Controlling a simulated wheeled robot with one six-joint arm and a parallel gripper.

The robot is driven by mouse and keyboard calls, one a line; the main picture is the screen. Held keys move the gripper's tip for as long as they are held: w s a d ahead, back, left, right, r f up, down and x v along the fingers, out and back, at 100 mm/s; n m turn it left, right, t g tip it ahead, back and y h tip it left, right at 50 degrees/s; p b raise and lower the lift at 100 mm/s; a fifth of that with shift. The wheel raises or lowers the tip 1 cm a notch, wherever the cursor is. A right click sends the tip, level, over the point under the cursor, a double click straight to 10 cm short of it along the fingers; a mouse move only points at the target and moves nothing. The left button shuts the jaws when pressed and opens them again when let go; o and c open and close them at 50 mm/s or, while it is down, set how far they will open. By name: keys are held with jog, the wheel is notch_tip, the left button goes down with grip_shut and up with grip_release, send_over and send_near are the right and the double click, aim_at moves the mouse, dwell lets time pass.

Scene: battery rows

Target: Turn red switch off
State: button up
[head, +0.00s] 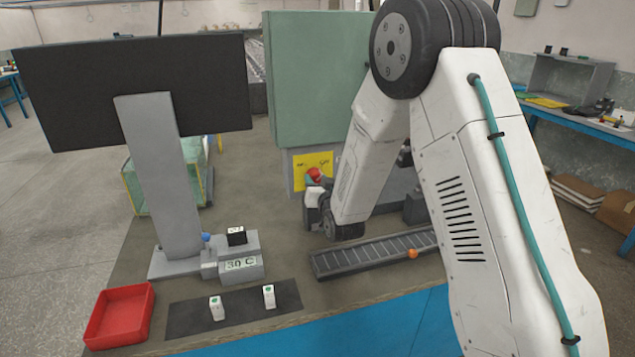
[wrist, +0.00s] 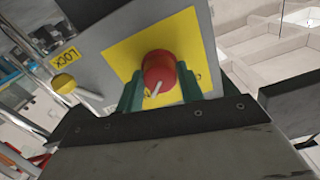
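The red switch (wrist: 159,70) is a round knob with a white pointer line, on a yellow plate (wrist: 125,58). In the wrist view the pointer slants down and to the left. The two green fingers of my gripper (wrist: 160,85) stand on either side of the knob, very close to it. I cannot tell whether they press on it. In the head view the red switch (head: 314,173) shows at the yellow plate on the green-grey machine, partly hidden by my gripper (head: 314,184). The plate's lettering is partly covered.
A yellow knob (wrist: 64,82) beside a LOCK label is left of the switch. On the table are a red tray (head: 120,315), a dark mat (head: 183,321) with two small white items, a 30 C display (head: 241,264), a monitor (head: 135,85) and a grey rack (head: 370,253).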

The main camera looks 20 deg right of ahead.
jog(key=shift+n, duration=0.3)
jog(key=shift+c, duration=0.4)
jog(key=n, duration=0.3)
jog(key=shift+n, duration=0.3)
jog(key=n, duration=0.4)
jog(key=shift+n, duration=0.3)
jog(key=n, duration=0.9)
jog(key=o, duration=1)
